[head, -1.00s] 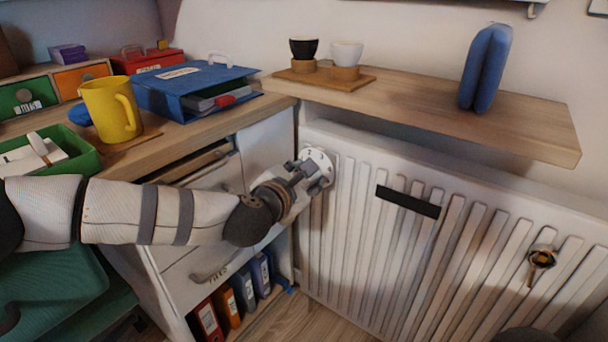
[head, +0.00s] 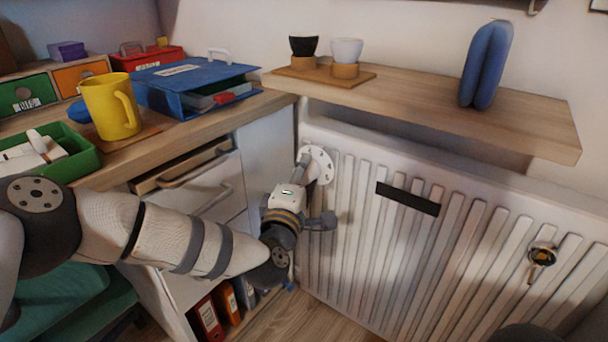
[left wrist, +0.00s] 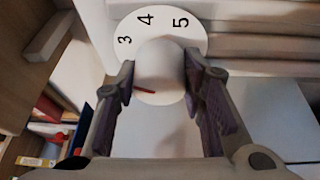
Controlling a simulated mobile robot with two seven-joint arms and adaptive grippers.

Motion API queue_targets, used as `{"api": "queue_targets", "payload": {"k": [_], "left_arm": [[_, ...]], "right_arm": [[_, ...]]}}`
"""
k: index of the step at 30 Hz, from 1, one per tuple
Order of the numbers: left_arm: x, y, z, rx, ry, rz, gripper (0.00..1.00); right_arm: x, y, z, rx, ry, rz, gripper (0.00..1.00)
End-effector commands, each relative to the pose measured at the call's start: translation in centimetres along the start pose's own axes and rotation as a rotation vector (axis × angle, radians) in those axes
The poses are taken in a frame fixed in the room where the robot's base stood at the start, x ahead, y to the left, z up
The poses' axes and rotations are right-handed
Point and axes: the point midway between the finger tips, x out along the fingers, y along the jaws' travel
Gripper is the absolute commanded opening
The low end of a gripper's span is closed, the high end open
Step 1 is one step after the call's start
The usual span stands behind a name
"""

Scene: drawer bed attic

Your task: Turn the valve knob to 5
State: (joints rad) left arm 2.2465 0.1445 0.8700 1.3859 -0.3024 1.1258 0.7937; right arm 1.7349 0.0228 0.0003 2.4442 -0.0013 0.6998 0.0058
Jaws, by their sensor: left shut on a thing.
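The white valve knob (left wrist: 160,66) sits in front of a round white dial plate (left wrist: 203,38) at the radiator's upper left corner. In the left wrist view, the numbers 3, 4 and 5 show along the plate's upper edge. A short red mark (left wrist: 145,91) is on the knob's lower side, away from these numbers. The plate also shows in the head view (head: 319,160). My left gripper (left wrist: 160,78) is shut on the knob, one finger on each side. In the head view, my left gripper (head: 304,172) reaches the plate from below and hides the knob. My right gripper is not visible.
The white radiator (head: 360,235) stands right of a drawer cabinet (head: 268,150) with one drawer (head: 185,165) slightly out near my left arm. A wooden shelf (head: 430,105) with cups and a blue object overhangs the radiator. Binders (head: 225,303) stand low in the cabinet.

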Motion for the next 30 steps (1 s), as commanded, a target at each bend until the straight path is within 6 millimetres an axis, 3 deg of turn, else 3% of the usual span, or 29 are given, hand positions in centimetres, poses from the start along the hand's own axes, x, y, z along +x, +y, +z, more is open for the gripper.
{"api": "queue_targets", "payload": {"k": [30], "left_arm": [[0.2, 0.4, -0.1, 0.894, -0.020, 0.376, 0.09]], "right_arm": [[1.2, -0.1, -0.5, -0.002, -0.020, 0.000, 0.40]]}}
